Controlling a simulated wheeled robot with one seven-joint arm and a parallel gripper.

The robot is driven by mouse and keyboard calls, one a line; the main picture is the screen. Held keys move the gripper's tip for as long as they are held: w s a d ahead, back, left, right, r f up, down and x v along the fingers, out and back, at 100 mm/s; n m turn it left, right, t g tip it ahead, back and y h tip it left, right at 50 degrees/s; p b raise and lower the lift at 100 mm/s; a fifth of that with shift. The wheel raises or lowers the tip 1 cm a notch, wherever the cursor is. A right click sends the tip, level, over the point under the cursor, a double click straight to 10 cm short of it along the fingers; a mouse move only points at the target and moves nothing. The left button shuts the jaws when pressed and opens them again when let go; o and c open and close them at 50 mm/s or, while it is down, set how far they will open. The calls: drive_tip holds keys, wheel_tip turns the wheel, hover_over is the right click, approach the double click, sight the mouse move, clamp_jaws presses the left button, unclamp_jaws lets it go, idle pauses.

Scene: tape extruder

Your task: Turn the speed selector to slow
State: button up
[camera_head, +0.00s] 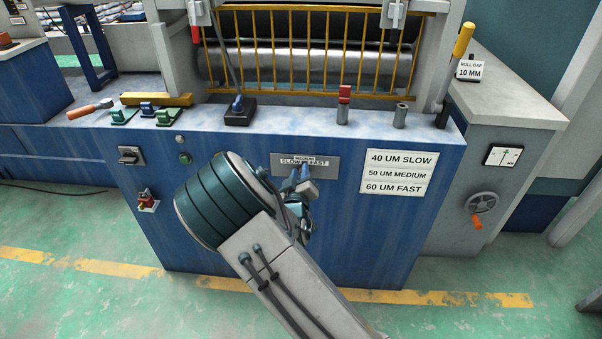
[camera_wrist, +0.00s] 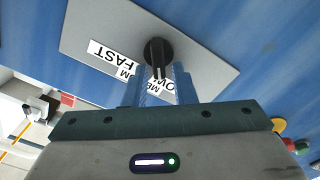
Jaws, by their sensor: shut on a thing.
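The speed selector is a black round knob (camera_wrist: 156,50) on a grey plate (camera_wrist: 90,25) in the wrist view. Labels for SLOW, MEDIUM and FAST sit on the plate, upside down there and partly hidden by my fingers. My gripper (camera_wrist: 160,78) has its two blue fingers on either side of the knob's black grip and is shut on it. In the head view the plate (camera_head: 328,163) is on the blue front panel, with my gripper (camera_head: 296,176) against it; the knob is hidden there.
A sign (camera_head: 398,172) reads 40 UM slow, 50 UM medium, 60 UM fast. To the left on the panel are a black rotary switch (camera_head: 131,156) and a red switch (camera_head: 147,200). A handwheel (camera_head: 481,204) is at right. The floor in front is clear.

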drive_tip(key=shift+a+f+n, duration=0.1)
drive_tip(key=shift+f+n, duration=0.05)
drive_tip(key=shift+n, duration=0.65)
drive_tip(key=o, duration=0.7)
drive_tip(key=shift+s, duration=0.1)
drive_tip(key=s+p, duration=0.1)
drive_tip(key=s, duration=1.2)
drive_tip(key=shift+s+a, duration=0.25)
drive_tip(key=shift+s, duration=0.1)
